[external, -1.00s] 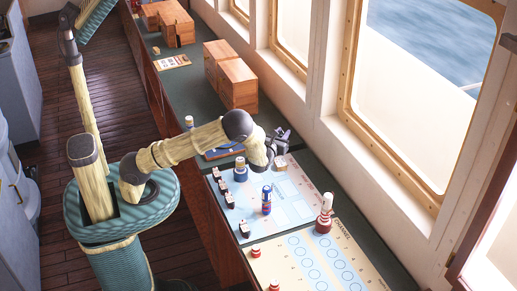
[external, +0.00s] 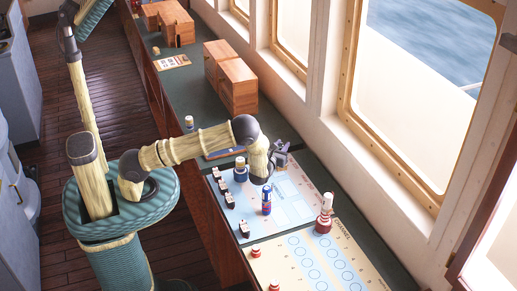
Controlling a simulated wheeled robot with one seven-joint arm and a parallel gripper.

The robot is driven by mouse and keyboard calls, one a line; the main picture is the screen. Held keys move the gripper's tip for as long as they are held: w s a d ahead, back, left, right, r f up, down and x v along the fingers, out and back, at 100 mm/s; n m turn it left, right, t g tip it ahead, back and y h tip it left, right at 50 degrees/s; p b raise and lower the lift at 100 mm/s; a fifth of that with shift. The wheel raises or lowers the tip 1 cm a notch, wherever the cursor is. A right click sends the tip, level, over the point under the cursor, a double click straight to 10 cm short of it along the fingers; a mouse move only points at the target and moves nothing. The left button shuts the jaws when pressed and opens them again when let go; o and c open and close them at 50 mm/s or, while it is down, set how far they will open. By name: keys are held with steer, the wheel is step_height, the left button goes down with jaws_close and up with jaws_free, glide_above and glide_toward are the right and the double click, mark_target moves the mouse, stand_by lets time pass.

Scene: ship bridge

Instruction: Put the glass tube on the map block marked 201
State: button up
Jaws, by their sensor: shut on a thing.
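My gripper (external: 281,154) is over the far right part of the pale blue chart (external: 291,193), by the window side. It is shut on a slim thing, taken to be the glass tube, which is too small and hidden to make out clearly. Several small dark blocks with pale tops stand along the chart's left edge, among them a near one (external: 244,229) and a far one (external: 222,183). No number, 201 included, can be read on any block at this size.
Wooden boxes (external: 237,86) stand farther back on the green counter.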

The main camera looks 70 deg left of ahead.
steer(key=shift+f, duration=0.15)
steer(key=o, duration=1)
steer(key=b+v, duration=0.1)
steer(key=v, duration=0.1)
steer(key=shift+s+d, duration=0.3)
step_height(320, 180, up, 7)
steer(key=shift+s+r+b, duration=0.1)
steer(key=shift+r+b, duration=0.05)
steer(key=shift+b, duration=0.35)
